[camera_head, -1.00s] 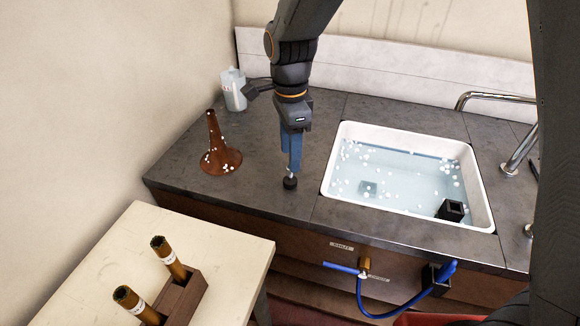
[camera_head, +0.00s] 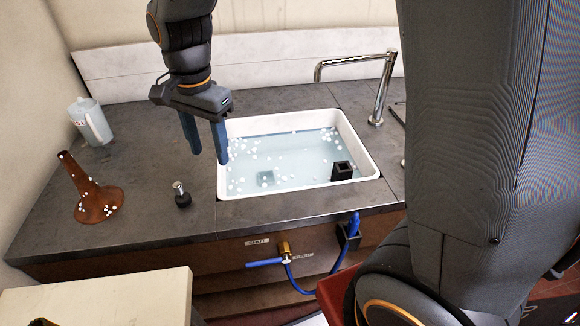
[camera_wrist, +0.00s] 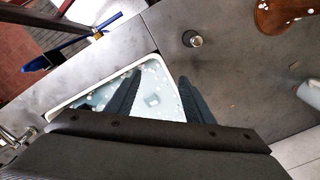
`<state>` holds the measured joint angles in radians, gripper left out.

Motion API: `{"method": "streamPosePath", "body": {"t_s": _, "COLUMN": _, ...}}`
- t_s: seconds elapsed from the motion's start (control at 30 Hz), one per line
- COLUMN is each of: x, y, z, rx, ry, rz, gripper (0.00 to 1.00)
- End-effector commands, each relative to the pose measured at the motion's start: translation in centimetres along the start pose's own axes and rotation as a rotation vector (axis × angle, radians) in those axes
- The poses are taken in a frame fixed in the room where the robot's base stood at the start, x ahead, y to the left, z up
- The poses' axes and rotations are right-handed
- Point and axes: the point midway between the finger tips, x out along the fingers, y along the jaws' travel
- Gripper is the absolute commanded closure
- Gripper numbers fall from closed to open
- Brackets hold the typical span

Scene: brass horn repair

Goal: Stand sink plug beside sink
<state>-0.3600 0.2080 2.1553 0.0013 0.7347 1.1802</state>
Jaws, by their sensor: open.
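The sink plug (camera_head: 181,194), a small black stopper with a metal knob on top, stands upright on the dark counter just left of the sink. It also shows in the wrist view (camera_wrist: 192,39), clear of my fingers. The white-rimmed sink (camera_head: 373,163) holds water with white foam bits; it fills the middle of the wrist view (camera_wrist: 62,104). My gripper (camera_head: 208,158) is open and empty, its two blue fingers above the counter and the sink's left rim, up and to the right of the plug, not touching it.
A brown horn bell (camera_head: 97,201) with foam bits and a clear jug (camera_head: 90,121) stand at the left. A black square block (camera_head: 342,170) is in the sink. A faucet (camera_head: 378,90) rises behind right. A valve with a blue handle (camera_head: 264,263) is on the front.

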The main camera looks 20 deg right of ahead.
Motion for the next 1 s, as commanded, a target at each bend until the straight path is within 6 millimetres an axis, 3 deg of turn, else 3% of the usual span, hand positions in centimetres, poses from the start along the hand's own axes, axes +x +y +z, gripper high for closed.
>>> {"method": "streamPosePath", "body": {"t_s": 0.2, "x": 1.5, "y": 6.8, "z": -3.6, "rx": -0.294, "ry": 0.028, "rz": -0.026, "gripper": 0.52}}
{"method": "streamPosePath", "body": {"t_s": 0.5, "x": 3.2, "y": 15.1, "z": -5.7, "rx": -0.673, "ry": 0.080, "rz": -0.034, "gripper": 0.52}}
{"method": "streamPosePath", "body": {"t_s": 0.7, "x": 3.8, "y": 17.5, "z": -5.8, "rx": -0.800, "ry": 0.100, "rz": -0.030, "gripper": 0.52}}
{"method": "streamPosePath", "body": {"t_s": 1.0, "x": 3.8, "y": 17.7, "z": -5.7, "rx": -0.820, "ry": 0.102, "rz": -0.029, "gripper": 0.52}}
